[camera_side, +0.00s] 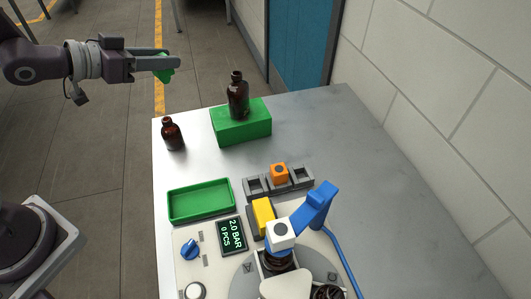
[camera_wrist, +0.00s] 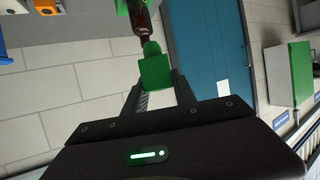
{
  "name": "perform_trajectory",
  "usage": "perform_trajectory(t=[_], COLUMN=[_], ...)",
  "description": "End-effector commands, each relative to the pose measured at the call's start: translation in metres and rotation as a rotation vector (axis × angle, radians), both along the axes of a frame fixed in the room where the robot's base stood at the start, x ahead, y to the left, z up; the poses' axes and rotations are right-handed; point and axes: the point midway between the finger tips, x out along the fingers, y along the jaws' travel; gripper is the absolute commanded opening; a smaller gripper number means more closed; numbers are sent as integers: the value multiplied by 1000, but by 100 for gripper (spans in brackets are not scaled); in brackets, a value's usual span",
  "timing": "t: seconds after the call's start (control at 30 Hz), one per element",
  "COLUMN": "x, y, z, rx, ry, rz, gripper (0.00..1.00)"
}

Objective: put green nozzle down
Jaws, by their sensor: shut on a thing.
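The green nozzle (camera_side: 163,76) is between the fingers of my gripper (camera_side: 176,64), which is shut on it in the air, left of the table in the side view. The wrist view shows the green nozzle (camera_wrist: 156,72) between the fingertips, with a narrower green part above it. A grey rack (camera_side: 256,187) on the table has an orange nozzle (camera_side: 279,173) in its middle socket. The sockets on either side look empty.
An amber bottle (camera_side: 238,97) stands on a green block (camera_side: 243,127); another bottle (camera_side: 172,135) stands left of it. A green tray (camera_side: 200,202) looks empty. A blue arm (camera_side: 316,207) and yellow block (camera_side: 263,215) stand at the front. The table's right side is clear.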

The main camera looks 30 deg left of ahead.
Motion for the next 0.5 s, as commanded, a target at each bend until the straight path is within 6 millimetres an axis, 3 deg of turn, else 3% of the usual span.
perform_trajectory(t=[0.13,0.27,0.37,0.5], x=[4,28,55,89], y=[-3,-23,-56,-119], z=[0,-3,-8,-21], rx=[1,3,4,3], ry=[0,-2,-2,1], rz=[-13,-104,-228,-432], gripper=[0,0,0,0])
